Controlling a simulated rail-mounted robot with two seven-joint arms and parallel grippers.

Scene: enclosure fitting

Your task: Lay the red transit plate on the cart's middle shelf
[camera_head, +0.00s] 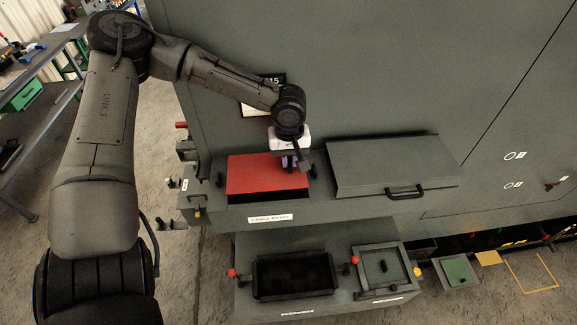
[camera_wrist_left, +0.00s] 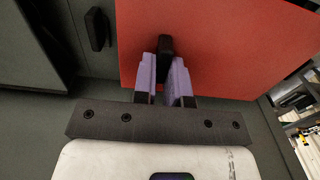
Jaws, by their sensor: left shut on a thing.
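The red transit plate (camera_head: 252,175) is a flat red panel at the cable-entry opening of the grey enclosure. A dark strip of the opening shows along its near edge; whether it touches the frame I cannot tell. My left gripper (camera_head: 290,163) is over the plate's right part. In the left wrist view, its purple fingers (camera_wrist_left: 165,75) are shut on the plate's black handle (camera_wrist_left: 165,45), and the red plate (camera_wrist_left: 225,45) fills the upper right. My right gripper is not in view. I cannot make out the cart's middle shelf for certain.
A closed grey lid (camera_head: 390,165) with a black handle is right of the opening. Below stands a grey unit with a black bin (camera_head: 293,292) and a framed recess (camera_head: 383,268), flanked by red knobs. A workbench (camera_head: 35,75) is at far left, with bare floor beside it.

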